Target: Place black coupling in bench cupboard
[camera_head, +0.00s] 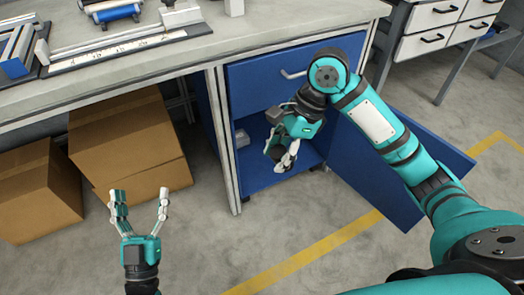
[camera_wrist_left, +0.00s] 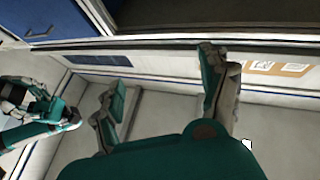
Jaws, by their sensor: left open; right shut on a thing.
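The blue bench cupboard (camera_head: 259,180) stands under the workbench with its door (camera_head: 378,172) swung open to the right. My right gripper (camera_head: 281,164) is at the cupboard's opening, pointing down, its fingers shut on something. The black coupling cannot be made out clearly; the fingers and wrist largely hide what is held. My left gripper (camera_head: 139,208) is open and empty, over the floor in front of the cardboard boxes. In the left wrist view, its two fingers (camera_wrist_left: 165,92) are spread apart with nothing between them.
A small grey item (camera_head: 242,138) sits inside the cupboard at the left. A closed blue drawer (camera_head: 265,85) is above the opening. Cardboard boxes (camera_head: 130,140) stand under the bench at left. A white drawer unit (camera_head: 432,25) stands at back right. The floor in front is clear.

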